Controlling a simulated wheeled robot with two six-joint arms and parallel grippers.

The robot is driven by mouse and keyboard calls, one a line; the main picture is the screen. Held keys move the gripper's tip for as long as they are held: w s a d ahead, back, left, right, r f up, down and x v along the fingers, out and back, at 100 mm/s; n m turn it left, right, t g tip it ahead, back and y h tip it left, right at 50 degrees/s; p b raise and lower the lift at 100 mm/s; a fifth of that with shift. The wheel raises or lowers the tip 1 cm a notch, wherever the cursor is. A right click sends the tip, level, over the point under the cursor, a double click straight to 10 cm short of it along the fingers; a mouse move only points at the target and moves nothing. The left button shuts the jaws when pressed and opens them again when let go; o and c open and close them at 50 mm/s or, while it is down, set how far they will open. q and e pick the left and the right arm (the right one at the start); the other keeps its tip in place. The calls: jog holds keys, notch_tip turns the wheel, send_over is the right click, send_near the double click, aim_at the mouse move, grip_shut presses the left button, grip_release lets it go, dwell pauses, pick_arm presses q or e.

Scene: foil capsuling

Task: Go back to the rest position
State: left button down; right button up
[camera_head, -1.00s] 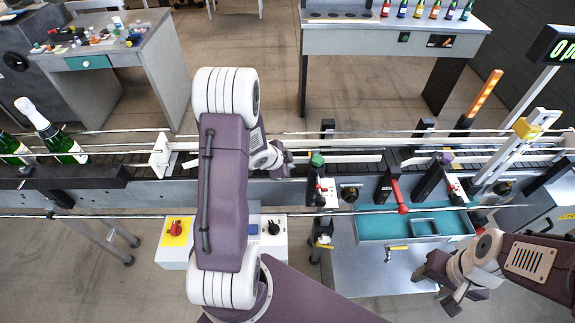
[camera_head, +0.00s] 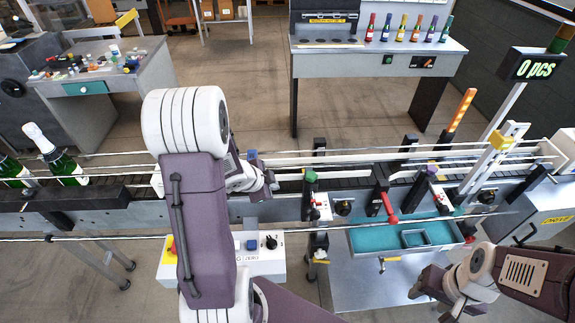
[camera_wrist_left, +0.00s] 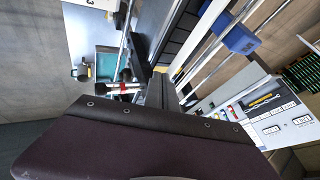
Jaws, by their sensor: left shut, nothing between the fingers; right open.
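My left gripper (camera_head: 267,186) is shut and empty over the conveyor (camera_head: 340,183), left of a green-knobbed post (camera_head: 311,178). My purple and white left arm hides part of the conveyor and of the control box. My right gripper (camera_head: 436,294) is open and empty at the lower right, beside the teal tray (camera_head: 362,240).
Foil-topped bottles (camera_head: 66,167) stand at the conveyor's left end. A red lever (camera_head: 389,208) and a yellow-topped post (camera_head: 508,133) stand along it. A display (camera_head: 532,66) reads "0 pcs". A back table (camera_head: 375,63) holds several small bottles. Floor between tables and conveyor is clear.

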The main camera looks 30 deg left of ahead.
pick_arm(q)
jog(key=w+d+m+b, duration=0.25)
jog(key=d+b, duration=0.25)
jog(key=d, duration=0.4)
jog(key=s+d+f+n+g, duration=0.1)
jog(key=s+f+n+g, duration=0.1)
jog(key=s+n, duration=0.4)
jog(key=s+d+f+n+g+b, duration=0.1)
jog(key=s+d+f+n+g, duration=0.1)
jog(key=s+n, duration=0.5)
jog(key=shift+s+f+g+y+b, duration=0.35)
jog(key=shift+s+f+g, duration=0.4)
jog(key=shift+s+g, duration=0.4)
pick_arm(e)
notch_tip(320, 180, down, 7)
jog(key=shift+w+r, duration=0.15)
jog(key=shift+w, duration=0.1)
pick_arm(q)
jog(key=shift+d, duration=0.1)
